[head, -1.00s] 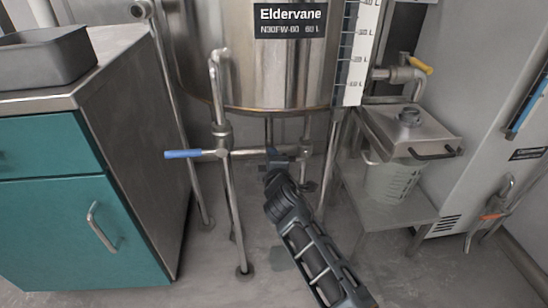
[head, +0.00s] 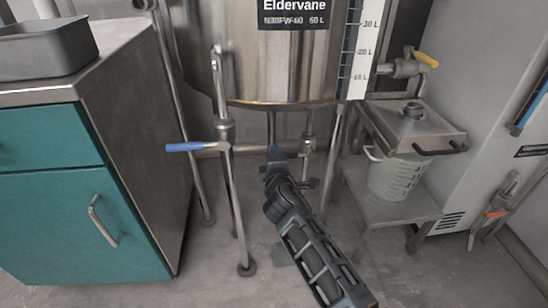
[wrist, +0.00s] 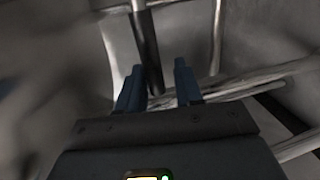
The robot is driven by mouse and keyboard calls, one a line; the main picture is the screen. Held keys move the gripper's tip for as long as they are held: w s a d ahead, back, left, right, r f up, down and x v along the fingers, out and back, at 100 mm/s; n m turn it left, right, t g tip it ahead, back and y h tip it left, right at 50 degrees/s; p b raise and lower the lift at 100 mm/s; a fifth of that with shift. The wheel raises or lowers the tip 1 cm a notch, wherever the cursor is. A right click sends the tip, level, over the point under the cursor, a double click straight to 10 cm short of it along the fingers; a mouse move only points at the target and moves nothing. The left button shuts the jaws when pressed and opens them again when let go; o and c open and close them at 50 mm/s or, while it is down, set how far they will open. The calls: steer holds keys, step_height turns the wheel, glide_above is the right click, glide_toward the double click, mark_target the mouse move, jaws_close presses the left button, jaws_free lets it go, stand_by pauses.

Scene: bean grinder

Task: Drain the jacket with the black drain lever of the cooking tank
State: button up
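The steel cooking tank (head: 275,70) stands on legs in the middle of the head view. Its underside pipework (head: 308,147) runs just right of my gripper's tip. My gripper (head: 277,153) is low under the tank, behind the blue-handled valve and to its right. In the wrist view its two fingers (wrist: 158,88) stand apart, with a gap between them. A dark upright bar (wrist: 149,50) shows beyond that gap; I cannot tell whether it is the black drain lever or whether it touches a finger. A small dark part (head: 312,183) below the pipework is too small to identify.
A blue-handled valve (head: 186,147) juts left. A tank leg (head: 238,210) stands left of my arm. A low steel stand (head: 395,207) with a jug (head: 396,178) is at right, under a yellow-handled valve (head: 427,60). A teal cabinet (head: 75,225) is at left.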

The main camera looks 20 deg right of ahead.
steer(key=shift+o, duration=0.3)
steer(key=shift+r, duration=0.1)
steer(key=p+v, duration=0.2)
steer(key=v, duration=0.5)
steer(key=shift+s+p, duration=0.35)
steer(key=shift+s, duration=0.05)
steer(key=shift+a, duration=0.15)
